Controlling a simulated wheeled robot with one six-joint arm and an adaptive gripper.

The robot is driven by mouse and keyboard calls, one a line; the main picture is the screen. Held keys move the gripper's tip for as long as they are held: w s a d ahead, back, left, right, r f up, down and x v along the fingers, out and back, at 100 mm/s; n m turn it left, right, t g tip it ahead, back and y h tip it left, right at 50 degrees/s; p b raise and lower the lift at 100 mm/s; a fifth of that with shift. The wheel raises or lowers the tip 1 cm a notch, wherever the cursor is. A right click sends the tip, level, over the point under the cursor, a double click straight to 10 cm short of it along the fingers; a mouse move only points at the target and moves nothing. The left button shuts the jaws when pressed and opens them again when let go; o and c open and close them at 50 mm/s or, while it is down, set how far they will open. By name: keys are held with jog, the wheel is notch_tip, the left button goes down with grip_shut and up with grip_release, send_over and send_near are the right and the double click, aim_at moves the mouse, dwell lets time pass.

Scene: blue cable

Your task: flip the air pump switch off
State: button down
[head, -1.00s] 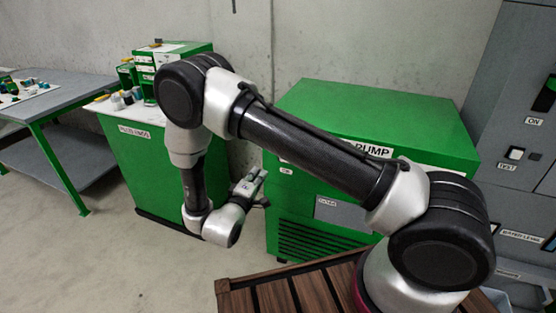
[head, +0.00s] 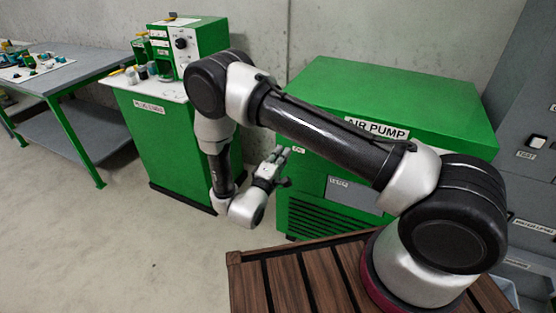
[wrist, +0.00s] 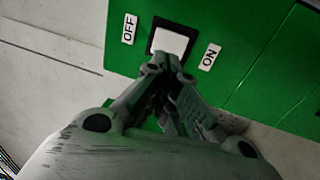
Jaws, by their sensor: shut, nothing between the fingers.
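The air pump (head: 410,95) is a green box with an AIR PUMP label, standing by the wall behind my arm. In the wrist view its switch (wrist: 171,40) is a white rocker in a black frame on the green face (wrist: 225,30). An OFF label (wrist: 129,28) is left of it and an ON label (wrist: 209,57) right of it. My gripper (head: 284,152) is shut and empty at the pump's left front. In the wrist view its fingertips (wrist: 165,62) overlap the switch's lower edge; I cannot tell whether they touch. The switch is not discernible in the head view.
A green cabinet (head: 172,140) with a white top and small items stands left of the pump. A grey table (head: 75,75) is further left. A slatted wooden deck (head: 290,285) lies under my arm. Grey panels (head: 528,190) stand at the right. The floor at left is clear.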

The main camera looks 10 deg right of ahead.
jog(key=x, duration=0.8)
jog(key=shift+w+d, duration=0.1)
jog(key=shift+w, duration=0.05)
jog(key=shift+w+d+r+g, duration=0.15)
jog(key=shift+w+r+g, duration=0.05)
jog(key=shift+r+g, duration=0.1)
jog(key=shift+y, duration=0.3)
